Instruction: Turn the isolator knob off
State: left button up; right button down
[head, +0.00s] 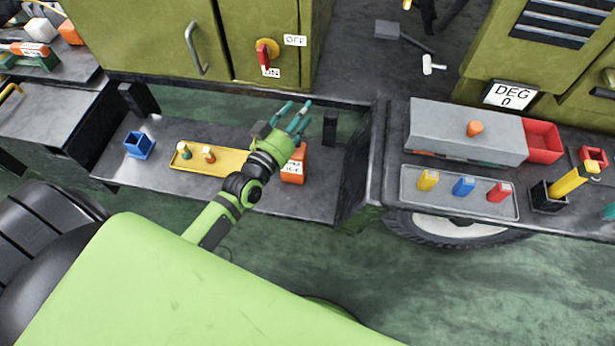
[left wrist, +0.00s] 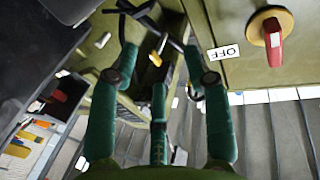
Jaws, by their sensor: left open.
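The isolator knob (head: 265,55) is a red handle on a yellow round base on the olive cabinet door. Its handle points down toward the ON label (head: 271,72); the OFF label (head: 295,40) is to its upper right. In the left wrist view the knob (left wrist: 272,34) is at the upper right, with the OFF label (left wrist: 224,52) beside it. My left gripper (head: 293,115) is open and empty, with green fingers spread. In the head view it appears below and right of the knob, apart from it. My right gripper is in neither view.
A grey shelf (head: 115,170) below the cabinet holds a blue box (head: 138,145), a yellow tray (head: 230,164) and an orange block (head: 294,165). A grey bench to the right holds a grey box (head: 440,125) and a tray of coloured blocks (head: 408,187). A door handle (head: 193,48) sticks out left of the knob.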

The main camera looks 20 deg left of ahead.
pick_arm(q)
jog(key=s+d+f+m+g+h, duration=0.1)
jog(key=s+d+f+g, duration=0.5)
jog(key=s+f, duration=0.3)
jog(key=shift+d+f+m+g, duration=0.25)
jog(key=shift+f+m+g, duration=0.2)
jog(key=shift+g, duration=0.45)
